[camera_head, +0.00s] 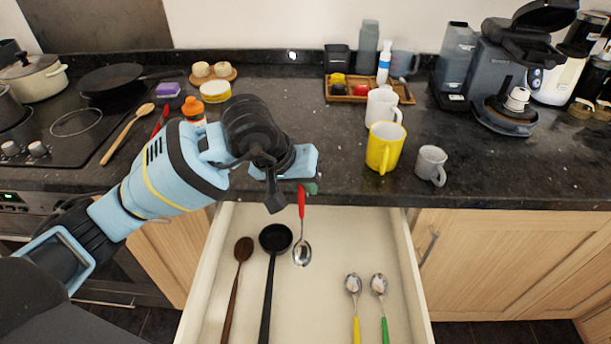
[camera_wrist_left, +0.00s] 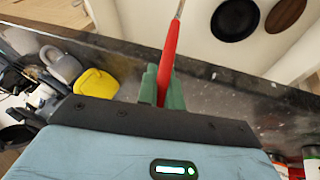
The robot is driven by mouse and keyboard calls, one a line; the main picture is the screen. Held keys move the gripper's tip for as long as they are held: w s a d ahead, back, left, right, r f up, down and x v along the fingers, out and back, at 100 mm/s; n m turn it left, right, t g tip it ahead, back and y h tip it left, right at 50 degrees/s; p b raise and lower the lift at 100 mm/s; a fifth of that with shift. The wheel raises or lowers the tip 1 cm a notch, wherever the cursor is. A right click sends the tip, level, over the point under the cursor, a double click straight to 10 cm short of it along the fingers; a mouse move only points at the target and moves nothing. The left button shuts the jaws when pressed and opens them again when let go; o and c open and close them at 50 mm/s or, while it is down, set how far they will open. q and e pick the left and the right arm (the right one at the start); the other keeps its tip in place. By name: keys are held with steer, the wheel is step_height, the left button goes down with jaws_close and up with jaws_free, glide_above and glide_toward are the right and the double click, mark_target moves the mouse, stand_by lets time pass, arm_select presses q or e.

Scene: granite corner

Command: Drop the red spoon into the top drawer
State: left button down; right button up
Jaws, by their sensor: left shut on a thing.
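The red spoon (camera_head: 301,201) has a red handle and a metal bowl that points down towards the drawer. My left gripper (camera_head: 306,188) is shut on its red handle, just in front of the counter edge. In the left wrist view the red handle (camera_wrist_left: 169,62) stands between the green fingertips of this gripper (camera_wrist_left: 162,88). The top drawer (camera_head: 330,222) is pulled open below, and the spoon is over its back part. I cannot tell the exact gap between the bowl and the drawer floor. My right gripper is in neither view.
In the drawer lie a brown wooden spoon (camera_head: 238,270), a black ladle (camera_head: 271,270), a yellow-handled spoon (camera_head: 355,310) and a green-handled spoon (camera_head: 381,305). On the dark counter stand a yellow mug (camera_head: 383,150) and a grey mug (camera_head: 431,163). The drawer's middle floor is clear.

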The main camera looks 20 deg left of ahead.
arm_select(q)
step_height(320, 180, down, 2)
steer(key=shift+f+b, duration=0.15)
steer(key=shift+b, duration=0.25)
steer(key=c, duration=1.5)
jaws_free()
steer(key=v, duration=0.8)
steer(key=shift+f, duration=0.15)
